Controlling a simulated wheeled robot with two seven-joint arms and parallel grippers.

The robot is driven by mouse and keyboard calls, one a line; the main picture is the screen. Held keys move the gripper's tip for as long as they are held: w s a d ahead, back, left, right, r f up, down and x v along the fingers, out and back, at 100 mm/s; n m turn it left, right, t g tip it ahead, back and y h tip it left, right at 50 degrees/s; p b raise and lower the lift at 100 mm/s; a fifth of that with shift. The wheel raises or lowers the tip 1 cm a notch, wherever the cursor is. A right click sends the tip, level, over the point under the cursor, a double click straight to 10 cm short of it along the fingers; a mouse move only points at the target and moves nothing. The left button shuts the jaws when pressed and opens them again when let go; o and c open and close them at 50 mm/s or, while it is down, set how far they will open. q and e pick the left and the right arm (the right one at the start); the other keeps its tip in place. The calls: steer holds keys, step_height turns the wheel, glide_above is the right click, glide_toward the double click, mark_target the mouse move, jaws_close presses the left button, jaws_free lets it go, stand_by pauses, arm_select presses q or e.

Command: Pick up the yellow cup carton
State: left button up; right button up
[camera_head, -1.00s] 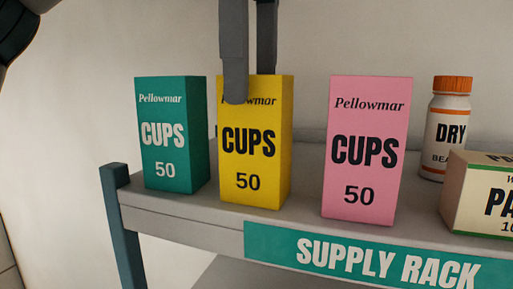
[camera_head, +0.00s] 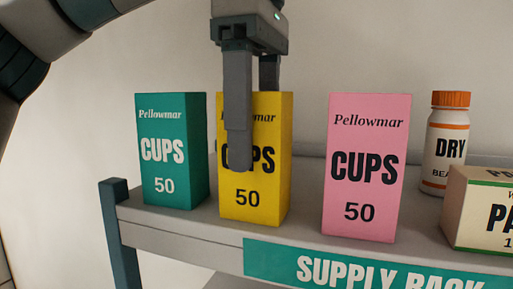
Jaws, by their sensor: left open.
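The yellow cup carton (camera_head: 272,190) stands upright on the supply rack (camera_head: 175,232), between a teal cup carton (camera_head: 172,190) and a pink cup carton (camera_head: 365,190). My left gripper (camera_head: 252,125) points down from above at the yellow carton. It is open. Its near finger hangs in front of the carton's front face and covers part of the lettering. The other finger goes down behind the carton's top, and its tip is hidden. I cannot tell whether either finger touches the carton. My right gripper is not in view.
A white bottle with an orange cap (camera_head: 446,145) and a cream box (camera_head: 485,210) stand at the right of the shelf. The teal carton is close on the yellow one's left; a wider gap lies on its right. A plain wall is behind.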

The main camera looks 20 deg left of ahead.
mark_target(261, 195)
arm_select(q)
step_height(261, 195, down, 2)
steer(key=shift+s+f+p, duration=0.1)
steer(key=shift+p, duration=0.4)
steer(key=shift+f, duration=0.35)
steer(key=c, duration=1.2)
steer(key=shift+r, duration=0.15)
steer(key=shift+c, duration=0.2)
